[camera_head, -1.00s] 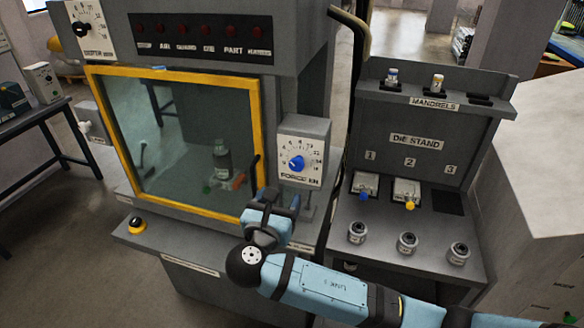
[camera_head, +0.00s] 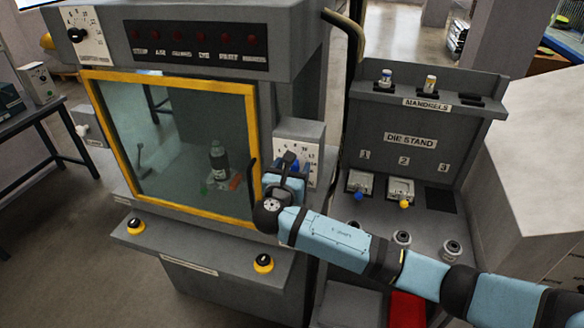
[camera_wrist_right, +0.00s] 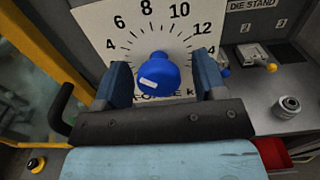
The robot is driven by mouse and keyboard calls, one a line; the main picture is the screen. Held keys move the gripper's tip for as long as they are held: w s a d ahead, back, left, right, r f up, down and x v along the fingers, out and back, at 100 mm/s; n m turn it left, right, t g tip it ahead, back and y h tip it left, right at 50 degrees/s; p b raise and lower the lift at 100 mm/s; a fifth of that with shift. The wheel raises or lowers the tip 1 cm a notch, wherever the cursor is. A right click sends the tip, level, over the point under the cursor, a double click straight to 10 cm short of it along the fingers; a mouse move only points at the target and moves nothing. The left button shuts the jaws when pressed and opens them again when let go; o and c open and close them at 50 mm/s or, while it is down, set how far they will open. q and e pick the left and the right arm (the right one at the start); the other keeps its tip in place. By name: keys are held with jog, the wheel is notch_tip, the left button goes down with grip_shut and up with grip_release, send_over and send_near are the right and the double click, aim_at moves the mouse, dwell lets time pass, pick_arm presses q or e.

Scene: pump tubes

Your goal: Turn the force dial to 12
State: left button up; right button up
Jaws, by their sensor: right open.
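The force dial is a blue round knob (camera_wrist_right: 160,76) with a white strip on its face, on a white scale plate (camera_wrist_right: 95,22) printed with numbers including 6, 8, 10 and 12. I cannot tell for sure which number it points at. My right gripper (camera_wrist_right: 164,80) is open, with one finger on each side of the knob. Gaps show between the fingers and the knob. In the head view my right gripper (camera_head: 290,164) is in front of the dial panel (camera_head: 312,136) and covers much of it. My left gripper is not in view.
The yellow-framed guard window (camera_head: 253,130) and its dark handle stand left of the dial. The die stand (camera_head: 410,140) is to the right. Yellow-and-black buttons (camera_head: 136,226) sit on the front ledge. A red open drawer (camera_head: 405,308) shows below the die stand.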

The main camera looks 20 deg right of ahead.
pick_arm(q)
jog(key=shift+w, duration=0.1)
pick_arm(e)
jog(key=shift+c, duration=0.5)
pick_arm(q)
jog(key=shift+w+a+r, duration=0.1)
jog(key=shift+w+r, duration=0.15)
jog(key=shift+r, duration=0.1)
pick_arm(e)
jog(key=c, duration=0.8)
